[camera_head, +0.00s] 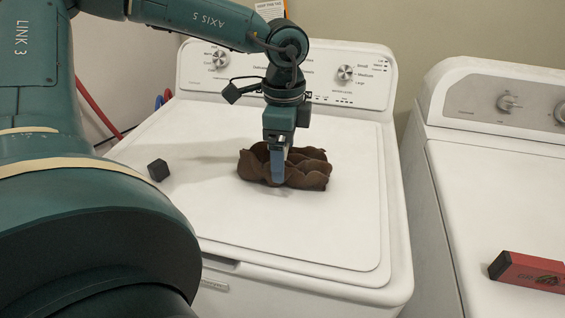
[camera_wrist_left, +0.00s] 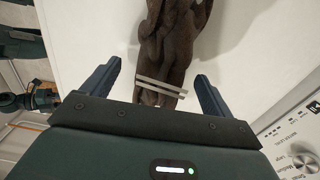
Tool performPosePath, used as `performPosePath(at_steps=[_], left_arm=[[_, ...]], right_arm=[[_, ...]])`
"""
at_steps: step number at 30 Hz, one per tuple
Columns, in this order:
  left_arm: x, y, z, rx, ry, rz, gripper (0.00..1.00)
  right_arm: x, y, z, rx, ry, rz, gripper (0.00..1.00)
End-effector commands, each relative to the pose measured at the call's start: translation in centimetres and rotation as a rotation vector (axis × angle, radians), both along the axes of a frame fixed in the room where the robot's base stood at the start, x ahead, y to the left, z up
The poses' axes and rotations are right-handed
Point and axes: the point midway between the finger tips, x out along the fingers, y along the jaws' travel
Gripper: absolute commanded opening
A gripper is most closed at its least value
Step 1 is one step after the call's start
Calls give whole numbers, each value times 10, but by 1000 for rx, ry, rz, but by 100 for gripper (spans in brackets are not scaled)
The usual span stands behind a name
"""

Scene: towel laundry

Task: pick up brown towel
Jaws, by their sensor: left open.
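The brown towel (camera_head: 309,172) lies crumpled on the white lid of the washing machine (camera_head: 345,225). My left gripper (camera_head: 278,178) points down at the towel's left part, with a finger in front of it in the head view. In the left wrist view the towel (camera_wrist_left: 172,45) lies between and beyond the two spread fingers of my left gripper (camera_wrist_left: 160,85). The fingers are open with a gap on each side of the towel. Whether they touch it is hard to tell. My right gripper is in neither view.
A small black cube (camera_head: 158,170) lies on the lid to the left. A second white machine (camera_head: 500,205) stands at the right with a red box (camera_head: 528,271) on it. A control panel with knobs (camera_head: 345,73) rises behind the towel. The lid's front is clear.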

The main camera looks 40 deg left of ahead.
Motion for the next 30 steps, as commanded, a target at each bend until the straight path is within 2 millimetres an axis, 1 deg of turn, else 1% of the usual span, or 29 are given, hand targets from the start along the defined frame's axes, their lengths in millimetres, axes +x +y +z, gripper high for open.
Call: performPosePath(at_steps=[1,3,6,9,15,30], left_arm=[[-1,1,-8,-4,6,0,86],[-2,2,-19,-2,6,-1,86],[-2,2,-30,-1,3,-1,86],[-1,2,-35,-1,2,-1,86],[-1,2,-35,-1,0,0,86],[-1,2,-34,-1,1,0,46]], right_arm=[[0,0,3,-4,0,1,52],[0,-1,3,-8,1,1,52],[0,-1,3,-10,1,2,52],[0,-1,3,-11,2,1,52],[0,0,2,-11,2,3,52],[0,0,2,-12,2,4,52]])
